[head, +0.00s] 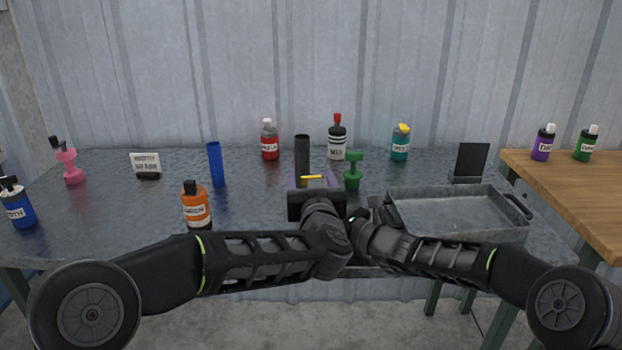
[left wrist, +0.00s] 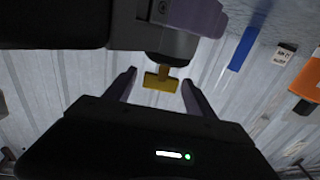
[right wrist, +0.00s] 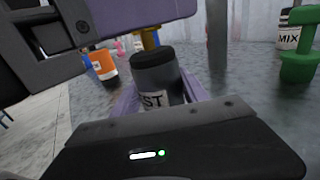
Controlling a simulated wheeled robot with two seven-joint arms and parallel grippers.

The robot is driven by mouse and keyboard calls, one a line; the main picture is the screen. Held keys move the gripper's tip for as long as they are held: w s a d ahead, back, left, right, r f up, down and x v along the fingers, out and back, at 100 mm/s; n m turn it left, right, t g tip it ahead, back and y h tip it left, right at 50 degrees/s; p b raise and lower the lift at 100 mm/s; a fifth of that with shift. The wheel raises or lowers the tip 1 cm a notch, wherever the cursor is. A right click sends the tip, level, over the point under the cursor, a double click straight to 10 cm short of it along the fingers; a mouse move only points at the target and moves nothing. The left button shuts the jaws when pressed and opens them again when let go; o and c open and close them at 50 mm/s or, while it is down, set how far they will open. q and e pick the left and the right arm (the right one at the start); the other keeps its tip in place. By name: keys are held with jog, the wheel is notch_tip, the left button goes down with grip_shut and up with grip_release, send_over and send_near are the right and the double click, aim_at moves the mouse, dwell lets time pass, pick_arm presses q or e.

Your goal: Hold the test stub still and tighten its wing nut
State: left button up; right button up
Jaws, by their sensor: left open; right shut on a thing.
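The test stub (right wrist: 158,80) is a dark grey cylinder with a partly visible white label, and it also shows in the left wrist view (left wrist: 172,46). The purple fingers of my right gripper (right wrist: 165,95) are shut on it. The yellow wing nut (left wrist: 161,79) is at the end of the stub; in the head view (head: 312,177) it shows between my left gripper's fingers. My left gripper (left wrist: 158,82) is open, one finger on each side of the wing nut with gaps visible. In the head view my left arm hides the stub and most of my right gripper.
A dark upright tube (head: 302,150) stands just behind my left gripper, and a green stand-like object (head: 352,170) is close on the right. An orange bottle (head: 196,207) and a blue tube (head: 215,165) stand left. A grey tray (head: 455,212) lies right. Several bottles line the back.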

pick_arm(q)
jog(key=shift+c, duration=0.3)
jog(key=c, duration=1.3)
